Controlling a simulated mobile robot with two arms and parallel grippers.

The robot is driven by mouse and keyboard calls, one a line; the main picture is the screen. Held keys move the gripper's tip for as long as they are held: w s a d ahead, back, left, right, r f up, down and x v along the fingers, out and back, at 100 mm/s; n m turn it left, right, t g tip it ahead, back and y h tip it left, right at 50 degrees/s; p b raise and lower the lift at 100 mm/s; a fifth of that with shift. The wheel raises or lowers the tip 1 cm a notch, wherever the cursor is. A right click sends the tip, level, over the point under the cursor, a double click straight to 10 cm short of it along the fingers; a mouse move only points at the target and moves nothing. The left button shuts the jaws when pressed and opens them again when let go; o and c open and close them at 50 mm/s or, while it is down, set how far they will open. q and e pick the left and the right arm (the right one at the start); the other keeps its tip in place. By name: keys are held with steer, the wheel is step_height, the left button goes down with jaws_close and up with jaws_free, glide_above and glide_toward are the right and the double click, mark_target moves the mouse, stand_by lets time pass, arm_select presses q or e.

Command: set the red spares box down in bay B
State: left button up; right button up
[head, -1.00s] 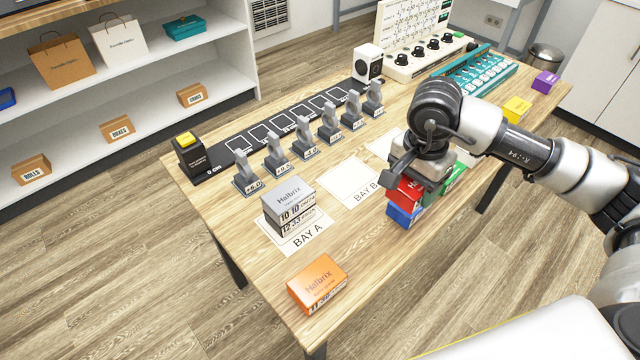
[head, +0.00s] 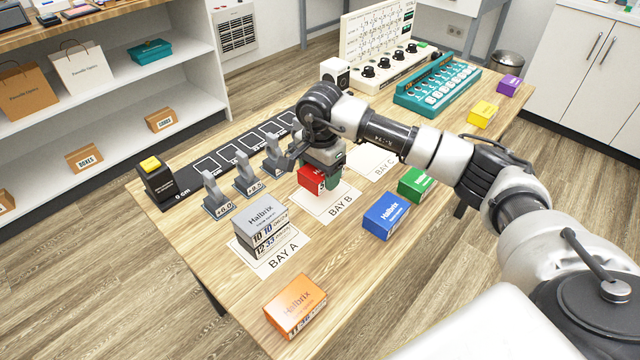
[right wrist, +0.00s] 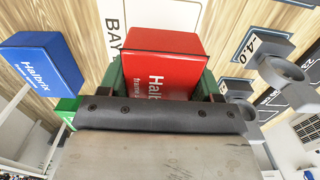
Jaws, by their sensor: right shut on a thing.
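The red spares box (head: 311,179) is between the fingers of my right gripper (head: 322,176), which is shut on it. In the right wrist view the red box (right wrist: 165,75) shows between green fingers, its Halbrix lettering partly hidden by the gripper. The gripper and box are over the white bay B sheet (head: 325,206), towards its back left in the head view. I cannot tell whether the box touches the sheet. The front strip with the BAY B lettering is bare. My left gripper is not in view.
Bay A (head: 268,262) holds grey boxes (head: 262,222). A blue box (head: 386,215) and green box (head: 417,184) lie right of bay B. Bay C (head: 372,161) looks bare where visible. Grey stands (head: 246,178) line the back left. An orange box (head: 295,305) lies in front.

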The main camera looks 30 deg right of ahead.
step_height(320, 180, down, 4)
steer(key=shift+r, duration=0.1)
stand_by(0.4)
steer(key=o, duration=1)
steer(key=shift+c, duration=0.2)
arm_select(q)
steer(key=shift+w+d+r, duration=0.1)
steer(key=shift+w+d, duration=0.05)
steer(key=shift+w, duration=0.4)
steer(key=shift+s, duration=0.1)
